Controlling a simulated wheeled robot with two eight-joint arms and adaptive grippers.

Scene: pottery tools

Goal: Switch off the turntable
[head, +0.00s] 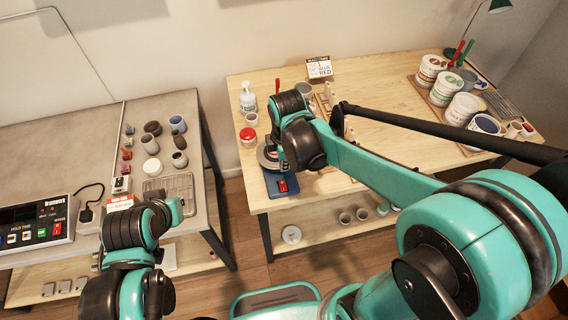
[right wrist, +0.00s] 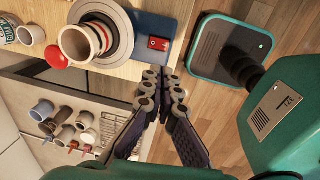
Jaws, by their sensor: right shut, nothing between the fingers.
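The turntable's blue base (head: 273,186) sits at the front left edge of the right-hand wooden table, partly hidden by my right arm. Its red switch (head: 282,186) shows on the base. In the right wrist view, the blue base (right wrist: 146,27) carries the red switch (right wrist: 159,44) beside the round grey wheel (right wrist: 121,33). A striped cup (right wrist: 77,44) is on the wheel. My right gripper (right wrist: 163,82) is shut and empty, its fingertips just below the switch in that picture; contact cannot be told. My left arm shows at lower left, but its fingers do not.
A red-lidded jar (head: 247,136) and a pump bottle (head: 248,98) stand behind the turntable. Tubs (head: 462,108) stand at the right. The left grey table (head: 90,134) holds small pots and a control box (head: 38,222). A floor gap separates the tables.

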